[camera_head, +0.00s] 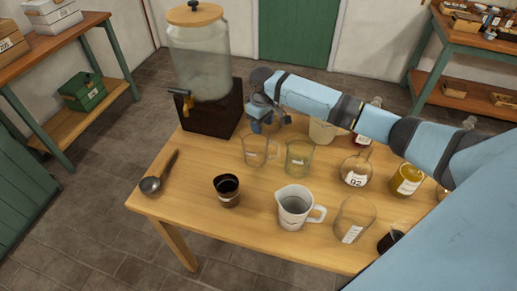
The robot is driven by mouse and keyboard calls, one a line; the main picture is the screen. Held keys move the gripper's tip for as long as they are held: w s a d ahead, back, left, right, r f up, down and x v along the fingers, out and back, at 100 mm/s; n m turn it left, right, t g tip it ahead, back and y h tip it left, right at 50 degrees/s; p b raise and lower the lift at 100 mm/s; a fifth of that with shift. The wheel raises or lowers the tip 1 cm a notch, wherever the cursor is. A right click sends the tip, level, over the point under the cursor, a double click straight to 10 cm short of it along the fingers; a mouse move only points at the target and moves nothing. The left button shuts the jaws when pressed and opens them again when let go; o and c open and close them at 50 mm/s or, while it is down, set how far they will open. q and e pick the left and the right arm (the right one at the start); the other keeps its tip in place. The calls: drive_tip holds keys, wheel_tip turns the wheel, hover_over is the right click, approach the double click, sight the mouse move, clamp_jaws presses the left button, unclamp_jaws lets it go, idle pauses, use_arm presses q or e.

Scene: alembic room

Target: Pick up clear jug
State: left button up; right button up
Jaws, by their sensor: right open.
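The clear jug (255,151) stands upright on the wooden table (190,225), with its handle to the right. It is see-through and has a small pale label. My right gripper (267,122) is open and empty, just behind and above the jug in the picture, close to the dark block. It appears apart from the jug, though the depth gap is hard to judge. The fingertips are small and only partly clear. My left gripper is not in view.
A glass dispenser (200,62) with a tap stands on a dark block (212,115) left of my gripper. A greenish beaker (299,158), white jug (294,207), dark cup (227,190) and ladle (152,184) are nearby. More glassware crowds the right side.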

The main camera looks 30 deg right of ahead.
sight(264, 135)
drive_tip(key=f, duration=0.2)
drive_tip(key=s+f, duration=0.1)
drive_tip(key=f, duration=0.1)
drive_tip(key=shift+d+f, duration=0.2)
drive_tip(key=shift+f, duration=0.4)
drive_tip(key=shift+r, duration=0.1)
clamp_jaws()
